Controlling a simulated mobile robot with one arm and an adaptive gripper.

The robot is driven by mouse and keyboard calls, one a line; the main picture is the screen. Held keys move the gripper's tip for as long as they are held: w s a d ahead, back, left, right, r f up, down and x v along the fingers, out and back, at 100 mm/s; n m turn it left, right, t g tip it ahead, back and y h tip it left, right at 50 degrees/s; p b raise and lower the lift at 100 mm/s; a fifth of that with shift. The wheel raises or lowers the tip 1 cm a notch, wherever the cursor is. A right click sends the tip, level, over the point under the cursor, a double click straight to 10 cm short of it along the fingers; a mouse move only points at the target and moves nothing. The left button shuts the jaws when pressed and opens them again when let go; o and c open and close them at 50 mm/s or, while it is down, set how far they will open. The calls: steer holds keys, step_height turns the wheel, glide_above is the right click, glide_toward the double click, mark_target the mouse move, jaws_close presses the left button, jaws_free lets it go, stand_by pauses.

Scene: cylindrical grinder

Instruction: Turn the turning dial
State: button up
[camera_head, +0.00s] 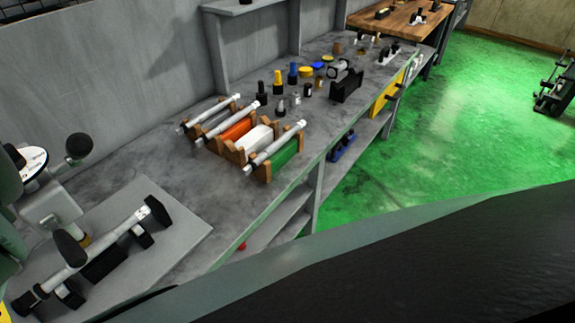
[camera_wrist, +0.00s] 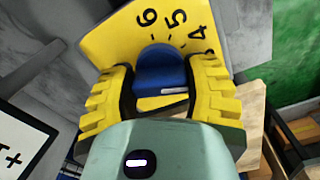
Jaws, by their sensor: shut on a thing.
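The turning dial (camera_wrist: 160,72) is a blue knob on a yellow plate (camera_wrist: 118,38) in the wrist view. The plate carries black numbers, with 6, 5 and 4 readable, and short tick marks. A small pale mark shows on the knob's near side. My gripper (camera_wrist: 164,82) has two yellow ribbed fingers, one on each side of the knob, and is shut on it. The lower part of the knob and the rest of the scale are hidden by the gripper. I cannot make out the blue dial or my gripper in the head view.
A long grey bench (camera_head: 110,165) runs along the wall. It bears shafts in wooden holders (camera_head: 262,172), several small tools and a clamped shaft (camera_head: 90,255) at the near left. Green floor (camera_head: 470,130) lies open at the right. A wooden piece (camera_wrist: 250,110) is close beside my gripper.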

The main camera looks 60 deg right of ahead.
steer(key=shift+d+n, duration=0.1)
steer(key=shift+n, duration=0.3)
steer(key=o, duration=1.2)
steer(key=shift+r, duration=0.1)
steer(key=shift+w+r, duration=0.15)
steer(key=shift+r, duration=0.55)
step_height(320, 180, up, 9)
steer(key=shift+r, duration=0.65)
